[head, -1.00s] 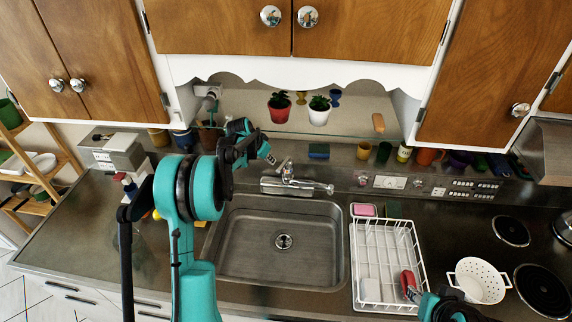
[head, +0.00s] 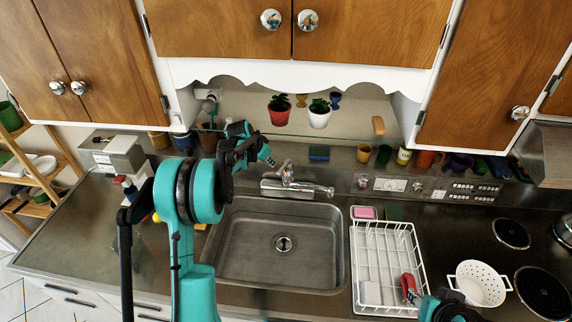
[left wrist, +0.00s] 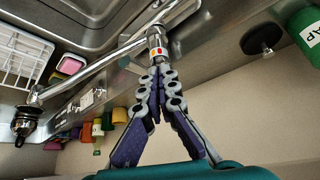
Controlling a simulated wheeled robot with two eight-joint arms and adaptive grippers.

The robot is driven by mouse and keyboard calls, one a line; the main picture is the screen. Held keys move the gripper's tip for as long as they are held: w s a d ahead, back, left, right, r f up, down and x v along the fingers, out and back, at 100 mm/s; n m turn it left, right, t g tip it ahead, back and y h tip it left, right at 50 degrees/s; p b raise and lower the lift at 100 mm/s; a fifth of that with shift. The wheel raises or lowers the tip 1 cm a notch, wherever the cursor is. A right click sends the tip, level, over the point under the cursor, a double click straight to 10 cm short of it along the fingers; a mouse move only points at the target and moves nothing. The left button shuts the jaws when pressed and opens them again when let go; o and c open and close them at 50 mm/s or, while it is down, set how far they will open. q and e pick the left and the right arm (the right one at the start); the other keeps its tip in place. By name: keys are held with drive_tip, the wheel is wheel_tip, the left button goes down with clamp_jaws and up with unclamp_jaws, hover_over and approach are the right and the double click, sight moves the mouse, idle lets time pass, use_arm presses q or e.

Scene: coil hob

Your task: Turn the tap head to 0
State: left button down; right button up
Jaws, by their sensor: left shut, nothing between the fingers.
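The chrome tap (head: 298,188) stands behind the steel sink (head: 225,278), its spout pointing right. Its upright tap head (head: 287,172) rises near the spout's base. In the left wrist view the tap head (left wrist: 156,42) carries small red and yellow marks, and the long spout (left wrist: 95,68) runs down to the left. My left gripper (head: 270,161) is just left of and behind the tap head. In the left wrist view its fingertips (left wrist: 158,66) are together, empty, at the end of the tap head; contact is unclear. Only part of my right arm shows, at lower right; its jaws are unclear.
A white dish rack (head: 388,255) with a red-handled item stands right of the sink. A blue-green sponge (head: 319,152) and several cups line the back ledge. A green labelled container (left wrist: 305,35) is near my left gripper. A white colander (head: 480,283) sits by the hob.

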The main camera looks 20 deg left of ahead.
use_arm(q)
drive_tip(key=shift+f, duration=0.1)
wheel_tip(320, 180, down, 4)
drive_tip(key=b, duration=0.3)
idle(0.6)
drive_tip(key=shift+w+d, duration=0.1)
